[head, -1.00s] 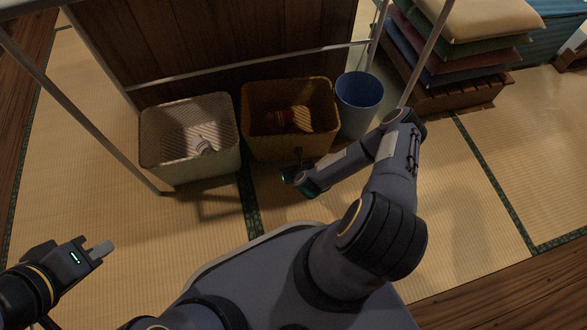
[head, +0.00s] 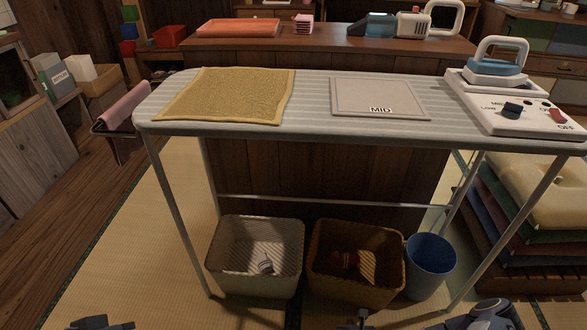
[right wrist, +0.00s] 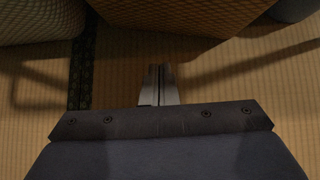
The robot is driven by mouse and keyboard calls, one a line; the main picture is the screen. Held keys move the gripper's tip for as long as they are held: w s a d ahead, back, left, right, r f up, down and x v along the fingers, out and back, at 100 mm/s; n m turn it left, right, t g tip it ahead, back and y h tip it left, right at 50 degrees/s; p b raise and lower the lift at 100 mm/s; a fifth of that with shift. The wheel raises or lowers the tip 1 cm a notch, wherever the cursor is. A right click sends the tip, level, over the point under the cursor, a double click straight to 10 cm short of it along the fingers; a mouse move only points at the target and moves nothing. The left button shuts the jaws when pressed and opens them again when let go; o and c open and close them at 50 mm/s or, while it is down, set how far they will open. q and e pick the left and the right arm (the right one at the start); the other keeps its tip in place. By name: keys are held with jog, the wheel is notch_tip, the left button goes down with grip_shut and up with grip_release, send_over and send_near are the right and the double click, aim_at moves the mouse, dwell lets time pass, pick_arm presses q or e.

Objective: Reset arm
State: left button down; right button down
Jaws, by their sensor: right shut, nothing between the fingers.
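My right gripper (head: 360,318) shows at the bottom edge of the head view, in front of the brown basket (head: 330,287). In the right wrist view its two fingers (right wrist: 159,84) are together, with nothing between them, over the tatami. My left gripper (head: 103,323) shows only as a small dark piece at the bottom left of the head view. Its fingers are too cut off to read.
An ironing board (head: 310,99) carries a yellow towel (head: 228,95), a MID panel (head: 379,96) and an iron (head: 495,65). Below stand a white basket (head: 250,285), the brown basket and a blue bin (head: 431,265). Stacked cushions (head: 520,215) stand right. Tatami at left is clear.

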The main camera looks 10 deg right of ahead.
jog(key=w+d+r+n+g+y, duration=0.1)
jog(key=w+d+r+n, duration=0.1)
jog(key=r+n, duration=0.6)
jog(key=w+d+r+n+y, duration=0.15)
jog(key=r+n, duration=0.35)
jog(key=r, duration=0.5)
jog(key=w+d+r+n+g+y, duration=0.1)
jog(key=w+r+n, duration=0.2)
jog(key=r+n, duration=0.5)
jog(key=s+a+r+n, duration=0.2)
jog(key=s+r+n, duration=0.2)
jog(key=r, duration=0.3)
jog(key=s+a+r+n, duration=0.1)
jog(key=s+r+n, duration=0.25)
jog(key=r, duration=0.45)
jog(key=s+a+r+n+g+y, duration=0.1)
jog(key=s+a+r+n, duration=0.25)
jog(key=s, duration=0.35)
jog(key=s+a+r+n+y, duration=0.1)
jog(key=s+a+r+n, duration=0.2)
jog(key=s, duration=0.4)
notch_tip(320, 180, up, 36)
jog(key=d+n+p, duration=0.1)
jog(key=p, duration=3.4)
jog(key=shift+s+d+f+p, duration=0.15)
jog(key=shift+f+p, duration=0.05)
jog(key=shift+p, duration=0.1)
